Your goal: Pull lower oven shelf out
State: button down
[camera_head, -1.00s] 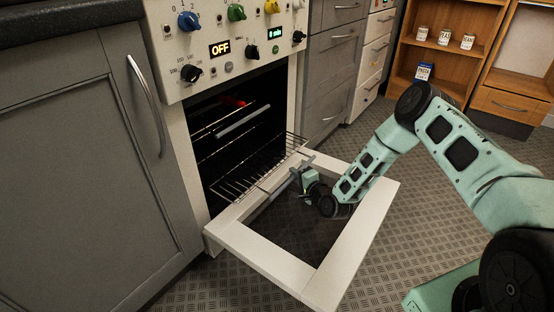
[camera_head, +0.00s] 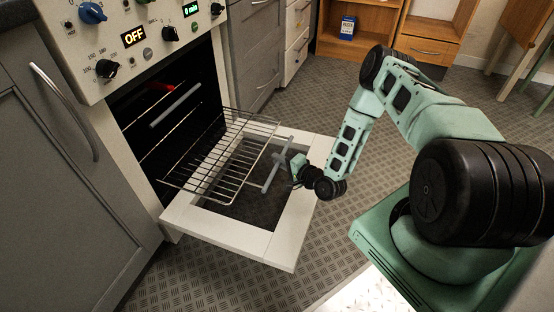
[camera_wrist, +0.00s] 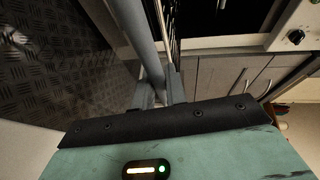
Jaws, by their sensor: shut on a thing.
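The lower oven shelf (camera_head: 238,150) is a wire rack that sticks well out of the oven (camera_head: 150,120), above its open door (camera_head: 290,220). A grey bar handle (camera_head: 268,178) is at the shelf's front edge. My gripper (camera_head: 284,157) is shut on this handle. In the wrist view the handle (camera_wrist: 141,40) runs down between the fingers of my gripper (camera_wrist: 161,90). The shelf's back part is inside the dark oven. A higher shelf with its own grey bar (camera_head: 175,105) stays inside.
The white-framed door lies folded down under the shelf. Wooden shelving (camera_head: 385,20) is at the back. The patterned floor (camera_head: 330,90) is clear beyond the door.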

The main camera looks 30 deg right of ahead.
jog(key=c, duration=1.4)
grip_release()
jog(key=shift+c, duration=0.2)
jog(key=p+v, duration=0.4)
jog(key=v, duration=1.3)
jog(key=shift+s, duration=0.2)
jog(key=shift+d+r, duration=0.1)
